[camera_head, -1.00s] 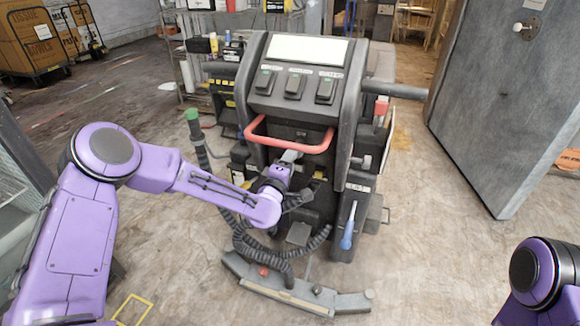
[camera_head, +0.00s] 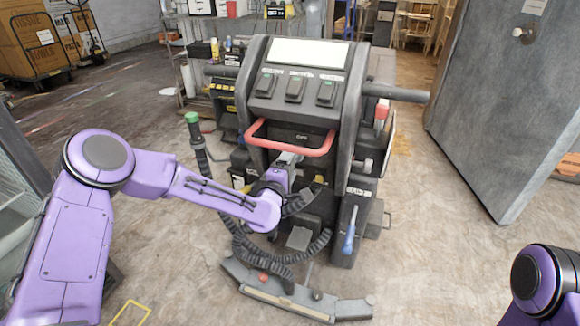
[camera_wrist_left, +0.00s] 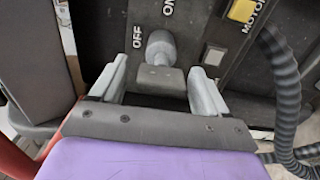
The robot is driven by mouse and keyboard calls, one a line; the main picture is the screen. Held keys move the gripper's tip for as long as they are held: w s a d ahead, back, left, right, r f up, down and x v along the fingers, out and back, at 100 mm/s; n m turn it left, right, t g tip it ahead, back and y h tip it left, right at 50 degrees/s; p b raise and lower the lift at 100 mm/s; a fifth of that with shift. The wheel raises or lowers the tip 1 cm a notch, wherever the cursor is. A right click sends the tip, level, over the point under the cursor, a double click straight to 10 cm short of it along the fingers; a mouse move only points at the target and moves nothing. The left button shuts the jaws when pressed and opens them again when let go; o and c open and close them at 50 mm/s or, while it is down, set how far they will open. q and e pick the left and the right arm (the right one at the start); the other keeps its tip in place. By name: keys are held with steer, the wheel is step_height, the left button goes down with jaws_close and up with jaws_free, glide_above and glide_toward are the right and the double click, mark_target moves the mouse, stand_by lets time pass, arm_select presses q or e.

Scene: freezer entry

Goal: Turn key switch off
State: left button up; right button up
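The key switch (camera_wrist_left: 160,48) has a rounded grey stem with a flat, wide grey end facing me, on a dark panel in the left wrist view. My left gripper (camera_wrist_left: 158,88) is open, with one finger on each side of the key's flat end and gaps showing on both sides. In the head view my left gripper (camera_head: 288,160) is under the red handle of the floor machine (camera_head: 300,110), and the key is hidden there. My right gripper is out of view.
The red handle (camera_head: 290,146) crosses just above my left gripper. A yellow MOTOR button (camera_wrist_left: 242,11) and a ribbed black hose (camera_wrist_left: 284,85) are right of the key. A grey door (camera_head: 500,110) stands at the right. Open floor lies around the machine.

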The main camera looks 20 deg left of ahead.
arm_select(q)
steer(key=shift+s, duration=0.15)
steer(key=s, duration=1)
steer(key=shift+s+a, duration=0.15)
steer(key=s+a+f+m+g+y+p, duration=0.1)
steer(key=s+a+f+m+g+p, duration=0.25)
steer(key=s+f+m+g, duration=0.95)
steer(key=s+a+f+y+p, duration=0.1)
steer(key=s+a+f, duration=0.1)
steer(key=s, duration=0.5)
steer(key=s+a+f+n+g+y+p, duration=0.1)
steer(key=s+a+f+p, duration=0.1)
steer(key=s, duration=0.6)
steer(key=s+a+f+n+y+p, duration=0.1)
steer(key=s+a+f+p, duration=0.1)
steer(key=s, duration=0.5)
steer(key=shift+s+f+g, duration=0.15)
steer(key=shift+f+g, duration=0.25)
steer(key=shift+f, duration=0.45)
